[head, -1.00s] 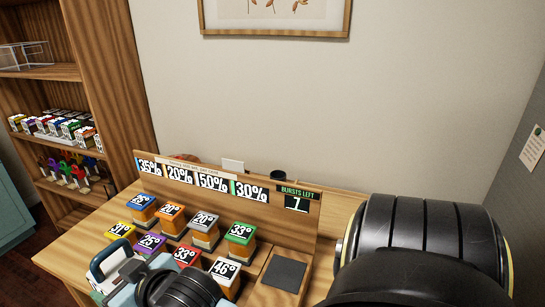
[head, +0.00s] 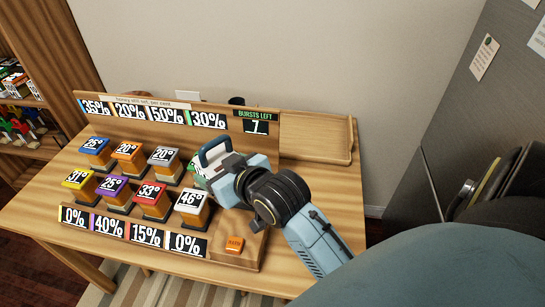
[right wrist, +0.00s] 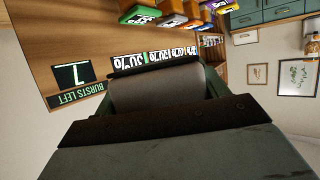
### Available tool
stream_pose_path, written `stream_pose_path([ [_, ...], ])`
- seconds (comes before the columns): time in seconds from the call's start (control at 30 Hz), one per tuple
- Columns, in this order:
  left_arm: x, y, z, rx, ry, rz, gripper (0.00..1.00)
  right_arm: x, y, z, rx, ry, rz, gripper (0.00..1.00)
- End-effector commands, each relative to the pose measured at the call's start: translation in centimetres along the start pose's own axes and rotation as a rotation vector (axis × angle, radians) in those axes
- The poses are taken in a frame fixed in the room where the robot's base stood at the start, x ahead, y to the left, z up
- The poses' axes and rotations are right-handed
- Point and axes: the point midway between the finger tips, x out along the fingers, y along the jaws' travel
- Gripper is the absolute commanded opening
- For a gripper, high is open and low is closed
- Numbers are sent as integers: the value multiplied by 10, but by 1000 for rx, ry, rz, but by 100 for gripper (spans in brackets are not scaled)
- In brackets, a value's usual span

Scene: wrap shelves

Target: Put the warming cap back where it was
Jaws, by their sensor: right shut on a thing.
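My right gripper (head: 207,160) comes in from the lower right in the head view, over the right end of the block rows. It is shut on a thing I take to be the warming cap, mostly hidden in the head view. In the right wrist view a grey, curved surface (right wrist: 155,92) with dark green sides shows just ahead of the gripper. The green block is mostly hidden behind the gripper; the white 46° block (head: 190,205) stands just left of and below it. My left gripper is not in view.
Several coloured blocks with degree labels stand in two rows on the wooden table (head: 300,170). An orange button (head: 234,244) is at the front right. A bare wooden tray (head: 315,135) lies back right.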

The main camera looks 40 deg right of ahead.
Motion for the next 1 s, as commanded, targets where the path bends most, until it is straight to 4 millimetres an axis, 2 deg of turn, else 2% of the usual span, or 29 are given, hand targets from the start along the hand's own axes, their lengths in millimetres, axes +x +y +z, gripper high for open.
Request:
stream_pose_path([
  [0.17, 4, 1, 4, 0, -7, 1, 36, 32, 18, 32, -82, -13, -124, 33],
  [0.3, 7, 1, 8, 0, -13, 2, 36, 50, 47, 51, -100, -13, -189, 33],
  [0.53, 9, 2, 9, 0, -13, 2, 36, 63, 88, 60, -85, 7, -219, 33],
  [0.63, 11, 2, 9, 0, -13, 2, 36, 67, 94, 67, -78, 10, -223, 33],
  [0.9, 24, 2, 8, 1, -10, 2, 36, 86, 94, 112, -75, 9, -222, 33],
  [1.0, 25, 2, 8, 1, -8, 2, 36, 89, 94, 118, -76, 11, -223, 33],
])
